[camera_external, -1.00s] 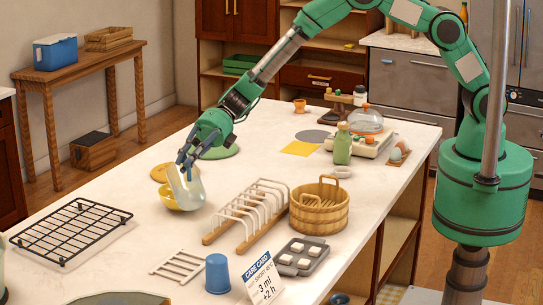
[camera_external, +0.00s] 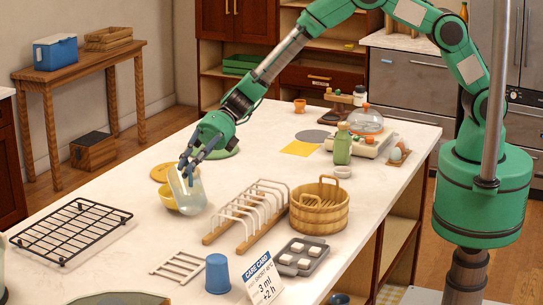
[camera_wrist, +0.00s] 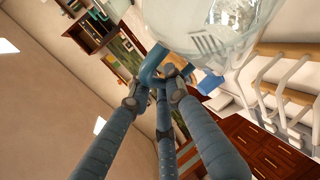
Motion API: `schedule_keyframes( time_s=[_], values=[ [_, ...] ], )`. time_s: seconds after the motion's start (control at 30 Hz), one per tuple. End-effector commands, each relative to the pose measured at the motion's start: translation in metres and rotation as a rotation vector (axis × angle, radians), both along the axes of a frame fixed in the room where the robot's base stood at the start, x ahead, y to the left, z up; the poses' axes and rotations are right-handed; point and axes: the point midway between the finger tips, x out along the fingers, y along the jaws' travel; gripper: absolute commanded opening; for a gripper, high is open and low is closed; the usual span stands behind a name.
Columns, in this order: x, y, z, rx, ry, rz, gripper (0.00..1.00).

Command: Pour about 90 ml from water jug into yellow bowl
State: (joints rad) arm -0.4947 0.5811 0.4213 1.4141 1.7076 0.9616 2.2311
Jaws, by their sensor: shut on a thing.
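The clear water jug (camera_external: 189,194) hangs from my gripper (camera_external: 186,163) above the left part of the counter. It leans slightly in the external view. The yellow bowl (camera_external: 168,198) sits on the counter just left of the jug, partly hidden behind it. In the wrist view my gripper's fingers (camera_wrist: 160,95) are closed at the jug's blue-grey handle (camera_wrist: 152,62), and the glass body (camera_wrist: 215,25) fills the top. The bowl does not show in the wrist view. I cannot tell the water level in the jug or bowl, and no stream shows.
A wooden dish rack (camera_external: 245,217) stands close right of the jug, with a wooden tub (camera_external: 319,210) beyond it. A black wire rack (camera_external: 70,232) lies to the left. A yellow round plate (camera_external: 161,172) lies behind the bowl. Bare counter lies in front of the bowl.

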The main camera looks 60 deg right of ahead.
Motion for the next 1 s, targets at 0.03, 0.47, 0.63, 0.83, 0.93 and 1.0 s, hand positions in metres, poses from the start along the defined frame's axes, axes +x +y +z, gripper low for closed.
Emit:
schedule_keyframes(
  time_s=[0.03, 0.47, 0.63, 0.83, 0.93, 1.0],
  values=[
    [-0.002, 0.003, 0.006, -0.015, -0.019, 0.001, 0.0],
    [-0.015, 0.015, -0.008, -0.143, -0.152, -0.001, 0.0],
    [-0.015, 0.015, -0.008, -0.142, -0.151, 0.0, 0.0],
    [-0.015, 0.015, -0.008, -0.141, -0.151, 0.0, 0.0],
    [-0.015, 0.015, -0.008, -0.143, -0.153, 0.0, 0.0],
    [-0.016, 0.016, -0.009, -0.148, -0.158, 0.0, 0.0]
  ],
)
